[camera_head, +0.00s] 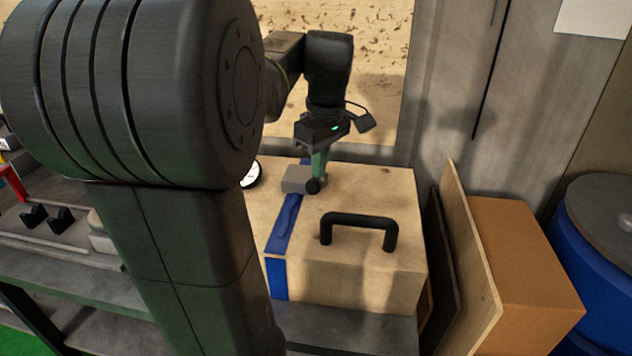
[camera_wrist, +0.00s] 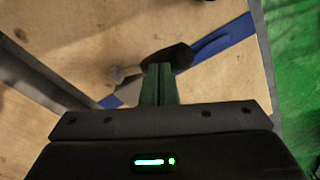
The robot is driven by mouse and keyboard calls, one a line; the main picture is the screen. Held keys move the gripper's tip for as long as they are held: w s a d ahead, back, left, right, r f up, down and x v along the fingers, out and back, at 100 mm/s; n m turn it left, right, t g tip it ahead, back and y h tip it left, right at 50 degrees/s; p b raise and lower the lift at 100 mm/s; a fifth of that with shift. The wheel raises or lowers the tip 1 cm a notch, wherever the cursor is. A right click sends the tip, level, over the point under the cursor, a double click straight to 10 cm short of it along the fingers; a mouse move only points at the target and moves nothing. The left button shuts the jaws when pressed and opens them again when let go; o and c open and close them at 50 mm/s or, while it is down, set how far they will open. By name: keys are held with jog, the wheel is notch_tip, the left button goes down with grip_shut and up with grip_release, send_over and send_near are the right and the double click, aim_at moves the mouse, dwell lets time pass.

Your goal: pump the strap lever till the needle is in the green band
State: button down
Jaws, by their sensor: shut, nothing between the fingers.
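The strap lever (camera_head: 313,186) shows a dark round knob beside a grey ratchet block (camera_head: 295,179) on top of the wooden crate. In the wrist view the lever's dark grip (camera_wrist: 168,58) lies across the blue strap. My gripper (camera_head: 317,178) points down at the knob, its green fingers closed with nothing between them. In the wrist view the closed fingertips (camera_wrist: 158,70) overlap the dark grip; I cannot tell whether they touch it. The gauge (camera_head: 251,175) is a white dial, partly hidden behind my arm. Its needle and green band cannot be made out.
The blue strap (camera_head: 285,228) runs over the crate (camera_head: 345,275) and down its front. A black handle (camera_head: 358,220) stands up on the crate's top, right of the strap. Boards (camera_head: 470,260), a cardboard box (camera_head: 525,270) and a blue drum (camera_head: 605,260) stand to the right.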

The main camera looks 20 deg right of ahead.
aim_at(320, 181)
jog(key=shift+f+b, duration=1.1)
jog(key=shift+f, duration=0.9)
jog(key=shift+s+r+p, duration=0.1)
jog(key=shift+r+p, duration=0.25)
jog(key=shift+s+d+r+p, duration=0.25)
jog(key=shift+s+d+p, duration=0.05)
jog(key=shift+s, duration=0.15)
jog(key=shift+s+d+r+p, duration=0.2)
jog(key=shift+s+d+p, duration=0.1)
jog(key=shift+s, duration=0.1)
jog(key=shift+s+d, duration=0.15)
jog(key=shift+s, duration=0.25)
jog(key=shift+w, duration=0.1)
notch_tip(320, 181, up, 14)
jog(key=s+p, duration=0.1)
jog(key=p, duration=0.1)
jog(key=shift+d+f, duration=0.15)
jog(key=shift+d, duration=0.15)
